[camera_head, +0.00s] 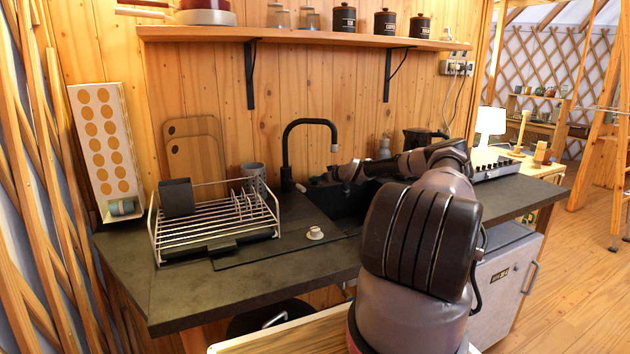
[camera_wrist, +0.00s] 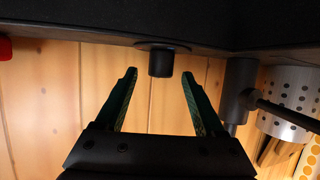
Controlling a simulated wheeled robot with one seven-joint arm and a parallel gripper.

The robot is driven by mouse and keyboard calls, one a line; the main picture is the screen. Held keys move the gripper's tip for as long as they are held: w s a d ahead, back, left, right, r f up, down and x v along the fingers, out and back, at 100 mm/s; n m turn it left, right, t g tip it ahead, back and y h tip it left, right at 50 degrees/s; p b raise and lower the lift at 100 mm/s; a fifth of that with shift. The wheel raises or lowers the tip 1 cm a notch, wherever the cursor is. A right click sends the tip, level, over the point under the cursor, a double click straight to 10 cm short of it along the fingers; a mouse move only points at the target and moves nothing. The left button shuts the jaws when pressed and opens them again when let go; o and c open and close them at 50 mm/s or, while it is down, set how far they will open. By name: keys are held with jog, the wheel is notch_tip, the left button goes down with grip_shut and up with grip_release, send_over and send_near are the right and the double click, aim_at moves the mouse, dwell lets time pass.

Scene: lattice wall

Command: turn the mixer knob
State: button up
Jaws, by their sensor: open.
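The wrist view looks upside down, with the dark counter along the top. A short dark cylinder, which I take as the mixer knob (camera_wrist: 161,63), stands out from that dark surface. My gripper (camera_wrist: 160,75) is open, its green fingers on either side of the knob's end, with a gap on both sides. In the head view my gripper (camera_head: 309,185) is beside the base of the black tap (camera_head: 287,160); the knob cannot be made out there. The tap's base (camera_wrist: 238,85) also shows right of the fingers in the wrist view.
A wire dish rack (camera_head: 212,225) and a small white cup (camera_head: 315,233) stand on the counter (camera_head: 190,290), left of my arm. A perforated metal holder (camera_wrist: 288,95) is right of the tap in the wrist view. A wooden shelf (camera_head: 310,38) runs above.

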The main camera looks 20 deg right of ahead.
jog(key=shift+x, duration=1.75)
grip_shut()
jog(key=shift+a, duration=0.1)
jog(key=shift+h, duration=0.3)
jog(key=shift+w+a+r+m+h, duration=0.1)
jog(key=shift+a+m+h, duration=0.05)
jog(key=shift+m+h, duration=2.75)
jog(key=shift+h, duration=0.2)
jog(key=shift+d, duration=0.2)
grip_release()
